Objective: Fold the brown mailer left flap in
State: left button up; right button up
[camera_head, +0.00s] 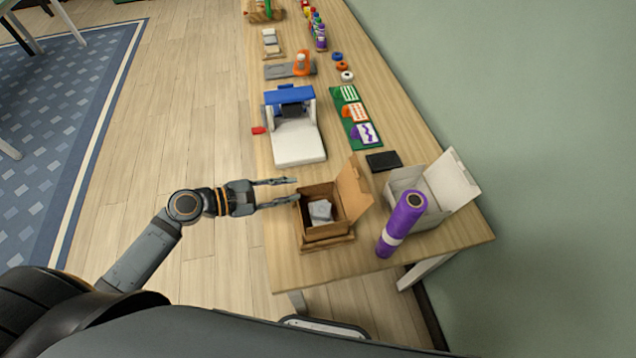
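The brown mailer (328,232) is an open box near the front end of the table, with its lid (353,190) standing up on the right side. A light grey item (320,210) lies inside it. A narrow brown strip on the mailer's left side (301,222) may be the left flap; its angle is hard to tell. My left gripper (297,190) is open, with its two fingers apart and pointing right at the mailer's upper left corner. The lower fingertip is close to the left edge; I cannot tell whether it touches. My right gripper is not in view.
A purple roll (401,226) stands tilted right of the mailer, before an open white box (408,182). A black flat item (383,161) and a white-and-blue machine (297,143) lie farther back. The table's left edge (268,225) is close to my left gripper.

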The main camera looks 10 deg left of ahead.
pick_arm(q)
jog(key=x, duration=0.8)
jog(key=shift+w+d+f, duration=0.15)
jog(key=shift+w+d, duration=0.05)
jog(key=shift+d, duration=0.1)
grip_shut()
